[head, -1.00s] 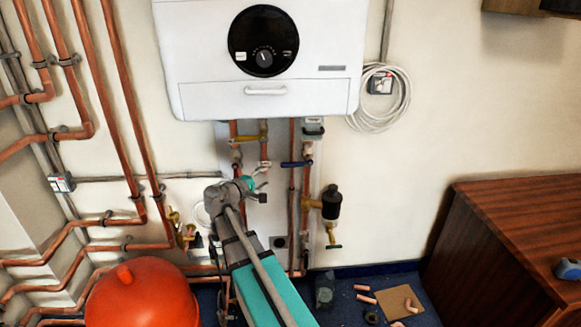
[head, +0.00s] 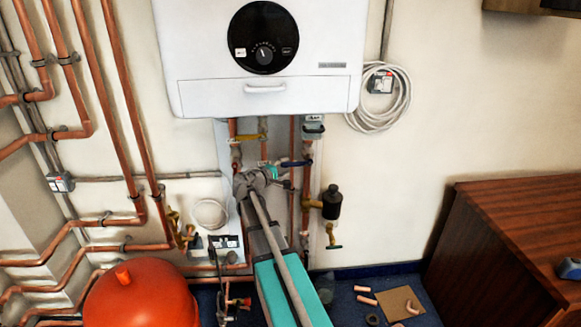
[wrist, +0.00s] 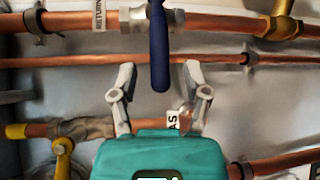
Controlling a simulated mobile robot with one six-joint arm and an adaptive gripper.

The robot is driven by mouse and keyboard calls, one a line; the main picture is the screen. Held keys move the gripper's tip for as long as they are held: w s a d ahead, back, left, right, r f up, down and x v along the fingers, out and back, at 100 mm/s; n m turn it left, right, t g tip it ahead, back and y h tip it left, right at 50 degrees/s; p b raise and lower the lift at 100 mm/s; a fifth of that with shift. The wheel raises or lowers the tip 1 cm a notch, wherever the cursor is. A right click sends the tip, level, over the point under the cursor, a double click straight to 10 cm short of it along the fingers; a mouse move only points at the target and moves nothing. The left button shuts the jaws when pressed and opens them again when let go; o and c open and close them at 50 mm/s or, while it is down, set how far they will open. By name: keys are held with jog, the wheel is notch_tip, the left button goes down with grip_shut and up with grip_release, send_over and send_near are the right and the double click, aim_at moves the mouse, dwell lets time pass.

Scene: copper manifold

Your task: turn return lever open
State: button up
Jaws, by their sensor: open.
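The return lever is a dark blue handle (wrist: 159,55) on a copper pipe marked with a RETURN label (wrist: 99,14) in the wrist view. It lies crosswise to its pipe. It also shows in the head view as a blue handle (head: 297,163) below the boiler. My gripper (wrist: 158,78) is open, with one finger on each side of the lever's free end and a visible gap to both. In the head view my gripper (head: 284,180) is just below the lever, partly hidden by my arm.
The white boiler (head: 265,100) hangs above. A yellow lever (head: 247,138) is left of the blue one. A black filter (head: 331,202) stands close on the right. A thinner copper pipe (wrist: 75,61) runs behind my fingers. An orange vessel (head: 140,295) is lower left.

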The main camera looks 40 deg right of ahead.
aim_at(288, 166)
jog(key=shift+x, duration=1.65)
grip_shut()
